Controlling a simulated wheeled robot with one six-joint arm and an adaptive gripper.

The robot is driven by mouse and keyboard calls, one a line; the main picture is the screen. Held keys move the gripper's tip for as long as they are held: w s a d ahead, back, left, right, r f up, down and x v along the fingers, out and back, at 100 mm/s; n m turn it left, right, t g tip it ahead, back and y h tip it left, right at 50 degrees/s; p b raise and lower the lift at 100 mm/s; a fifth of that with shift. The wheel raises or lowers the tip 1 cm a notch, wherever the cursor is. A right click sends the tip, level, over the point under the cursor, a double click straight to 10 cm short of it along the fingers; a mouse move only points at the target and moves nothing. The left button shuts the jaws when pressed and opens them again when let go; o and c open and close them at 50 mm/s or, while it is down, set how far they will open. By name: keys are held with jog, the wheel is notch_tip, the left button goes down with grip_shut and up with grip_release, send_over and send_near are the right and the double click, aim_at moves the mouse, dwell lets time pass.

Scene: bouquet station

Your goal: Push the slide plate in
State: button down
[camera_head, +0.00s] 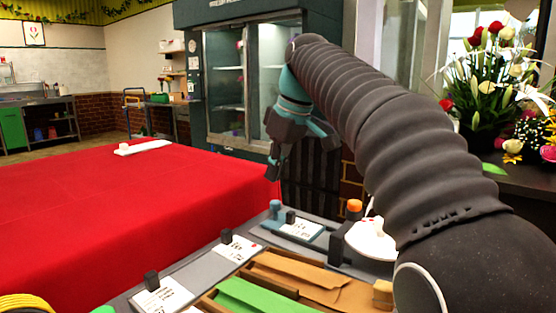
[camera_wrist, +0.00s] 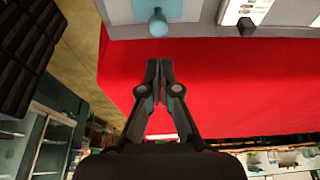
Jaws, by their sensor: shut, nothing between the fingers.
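What looks like the slide plate (camera_head: 302,230) is a flat teal and white plate at the far end of the grey station top. A blue-grey knob (camera_head: 275,209) stands at its left end. In the wrist view the plate (camera_wrist: 182,8) is at the top edge, partly cut off, with the round knob (camera_wrist: 157,24) at its near edge. My gripper (camera_head: 273,173) is shut and empty, pointing down above and beyond the knob in the head view. In the wrist view my gripper's fingertips (camera_wrist: 159,70) are together below the knob, apart from it, over red cloth.
A red-covered table (camera_head: 120,215) fills the left. Label cards with dark knobs (camera_head: 236,248), a wooden tray with green and brown sheets (camera_head: 300,276), an orange-capped post (camera_head: 354,207) and a white dispenser-like object (camera_head: 372,240) share the station. A glass-door cooler (camera_head: 225,75) stands behind.

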jog(key=shift+x, duration=2.95)
